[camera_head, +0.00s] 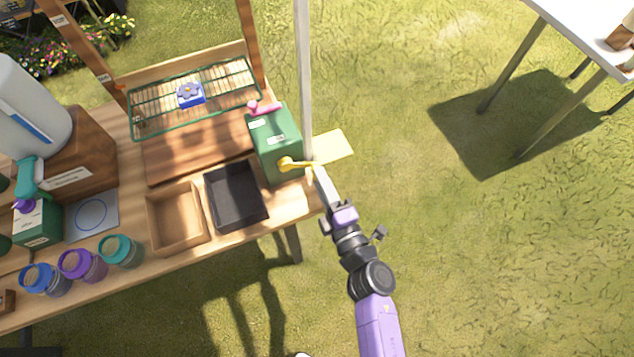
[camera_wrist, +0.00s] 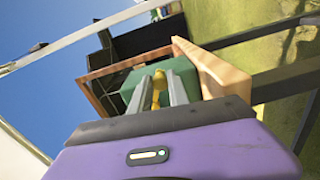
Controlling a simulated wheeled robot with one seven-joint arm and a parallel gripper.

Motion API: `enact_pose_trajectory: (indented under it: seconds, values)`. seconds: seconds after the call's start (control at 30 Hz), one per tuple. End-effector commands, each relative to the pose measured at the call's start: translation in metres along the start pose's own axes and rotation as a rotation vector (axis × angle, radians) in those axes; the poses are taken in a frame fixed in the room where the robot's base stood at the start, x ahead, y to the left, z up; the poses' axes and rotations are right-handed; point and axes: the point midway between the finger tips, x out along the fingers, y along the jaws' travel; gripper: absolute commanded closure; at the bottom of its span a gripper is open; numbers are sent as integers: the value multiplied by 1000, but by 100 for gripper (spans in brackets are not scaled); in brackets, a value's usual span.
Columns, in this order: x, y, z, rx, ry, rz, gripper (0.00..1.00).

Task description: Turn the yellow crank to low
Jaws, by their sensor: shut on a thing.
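The yellow crank (camera_head: 291,164) sticks out of the front of a green box (camera_head: 270,130) at the right end of the wooden table. My gripper (camera_head: 317,172) reaches up from below right and is shut on the crank's outer end. In the wrist view the two fingers of my gripper (camera_wrist: 157,92) stand on either side of the yellow crank (camera_wrist: 158,84), with the green box (camera_wrist: 183,70) behind. Labels on the box are too small to read. The fingers hide part of the crank.
A pink handle (camera_head: 263,107) sits on the box top. A black tray (camera_head: 236,195) and a wooden tray (camera_head: 176,240) lie to the left. A green wire rack (camera_head: 150,119) is behind. A grey post (camera_head: 303,60) rises beside the box.

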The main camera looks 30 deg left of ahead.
Motion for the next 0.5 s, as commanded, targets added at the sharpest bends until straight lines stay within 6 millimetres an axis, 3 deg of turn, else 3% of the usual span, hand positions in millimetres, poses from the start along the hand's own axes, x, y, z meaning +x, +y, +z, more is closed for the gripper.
enact_pose_trajectory:
  seconds: [0.5]
  values:
    - [0, 12, 6, -169, -2, 1, 100]
